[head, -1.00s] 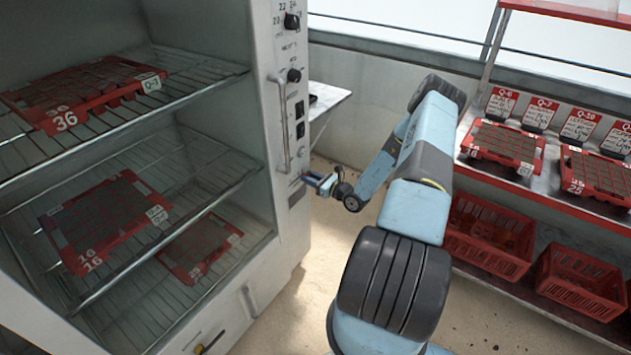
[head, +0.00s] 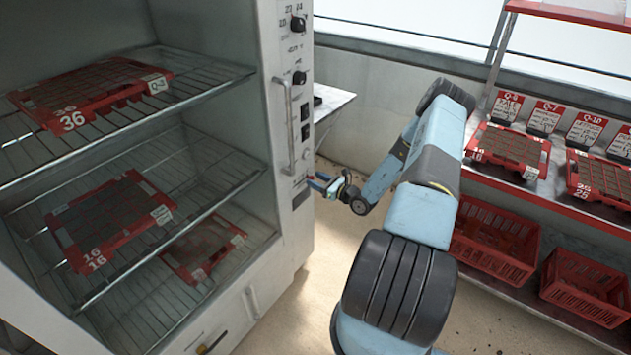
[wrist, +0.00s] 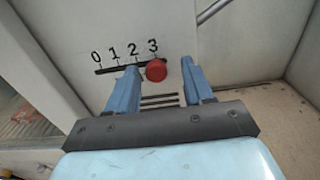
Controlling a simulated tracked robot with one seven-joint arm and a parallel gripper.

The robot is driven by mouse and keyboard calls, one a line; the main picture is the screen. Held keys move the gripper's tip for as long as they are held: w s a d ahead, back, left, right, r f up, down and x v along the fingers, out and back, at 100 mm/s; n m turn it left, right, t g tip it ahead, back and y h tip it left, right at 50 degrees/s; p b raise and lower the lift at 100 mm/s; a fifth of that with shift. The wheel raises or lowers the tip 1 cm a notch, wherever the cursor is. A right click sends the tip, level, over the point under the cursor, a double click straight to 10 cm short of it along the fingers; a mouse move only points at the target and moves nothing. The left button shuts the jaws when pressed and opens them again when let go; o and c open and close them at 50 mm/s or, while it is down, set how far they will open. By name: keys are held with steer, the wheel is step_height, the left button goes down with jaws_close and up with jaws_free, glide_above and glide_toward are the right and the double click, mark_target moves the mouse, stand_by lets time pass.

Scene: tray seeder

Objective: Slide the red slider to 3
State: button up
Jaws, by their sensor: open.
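The red slider (wrist: 156,70) is a round red knob at the right end of a dark slot (wrist: 115,68) on the pale panel, in the wrist view. Printed marks 0, 1, 2, 3 run left to right above the slot, and the knob sits just under the 3 (wrist: 152,45). My gripper (wrist: 160,72) is open. In the head view my gripper (head: 318,184) is at the lower part of the cabinet's control strip.
The cabinet (head: 291,120) has open wire shelves with red trays on the left. Its vertical handle (head: 287,125), dials and switches are above my gripper. A rack (head: 560,205) with trays and red crates (head: 497,238) stands on the right. Open floor lies between.

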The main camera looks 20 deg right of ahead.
steer(key=v, duration=1.3)
steer(key=shift+d, duration=0.1)
